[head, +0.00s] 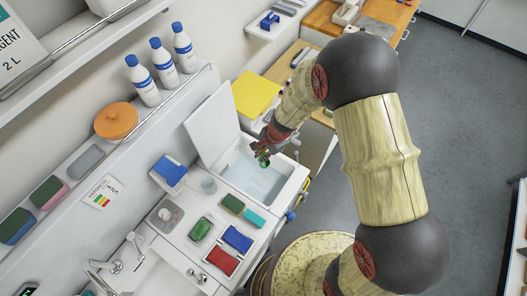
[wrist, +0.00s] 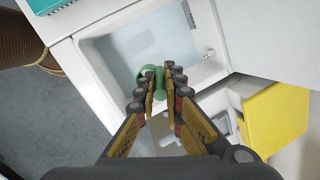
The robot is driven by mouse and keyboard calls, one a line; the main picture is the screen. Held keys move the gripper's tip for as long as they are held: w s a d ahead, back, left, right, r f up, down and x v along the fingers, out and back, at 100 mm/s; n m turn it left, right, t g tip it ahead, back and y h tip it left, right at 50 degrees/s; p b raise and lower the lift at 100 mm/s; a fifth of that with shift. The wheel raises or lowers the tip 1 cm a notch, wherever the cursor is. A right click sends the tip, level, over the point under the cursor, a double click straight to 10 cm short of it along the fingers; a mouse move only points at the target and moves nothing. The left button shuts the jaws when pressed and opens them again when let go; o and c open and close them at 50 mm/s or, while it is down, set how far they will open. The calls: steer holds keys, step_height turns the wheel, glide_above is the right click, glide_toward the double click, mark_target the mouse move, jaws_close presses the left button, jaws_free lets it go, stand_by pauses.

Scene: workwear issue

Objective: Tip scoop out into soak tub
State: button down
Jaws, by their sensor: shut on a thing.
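The soak tub (head: 298,178) is a white box on the right of the white counter, its lid (head: 211,125) raised, with pale liquid or a pale floor inside. The tub also shows in the wrist view (wrist: 92,80). My gripper (head: 266,148) is above the tub's opening. Its fingers (wrist: 164,75) are shut on a green scoop (wrist: 147,71), which shows as a small green piece in the head view (head: 263,160). The fingers hide much of the scoop. I cannot tell what it holds or how far it is tilted.
A clear glass (head: 209,185), a blue-topped box (head: 169,171) and green, blue and red pads (head: 222,259) lie left of the tub. Bottles (head: 162,62) stand on a ledge. A yellow item (head: 256,93) lies behind the lid. Open floor (head: 470,130) is at right.

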steer(key=shift+a+r+h+p, duration=0.15)
steer(key=shift+a+h+p, duration=0.15)
steer(key=shift+p, duration=1.95)
steer(key=shift+p, duration=0.3)
steer(key=shift+w+a+g+h+p, duration=0.3)
steer(key=shift+h+p, duration=0.2)
steer(key=shift+p, duration=0.6)
steer(key=shift+w+a+f+g+h, duration=0.15)
steer(key=shift+a+f+g+h, duration=0.15)
steer(key=shift+a+h, duration=0.2)
